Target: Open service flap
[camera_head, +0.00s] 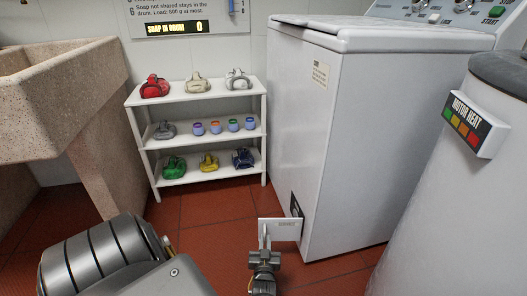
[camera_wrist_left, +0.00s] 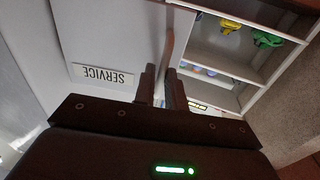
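The white service flap (camera_head: 286,231) stands out from the lower front of the white washing machine (camera_head: 335,150), swung open. A dark opening (camera_head: 296,206) shows beside it in the machine wall. My left gripper (camera_head: 265,240) is at the flap's free left end. In the left wrist view, the flap (camera_wrist_left: 105,40) carries an upside-down SERVICE label (camera_wrist_left: 103,75). Its edge runs between the fingers of my left gripper (camera_wrist_left: 161,88), which are close together on it. The exact contact is partly hidden. My right gripper is not in view.
A white shelf rack (camera_head: 197,144) with several coloured pouches and small jars stands behind. A stone sink (camera_head: 60,100) is at left. A grey-white drum with a motor heat gauge (camera_head: 474,124) is at right. Red tiled floor (camera_head: 215,215) is free before the rack.

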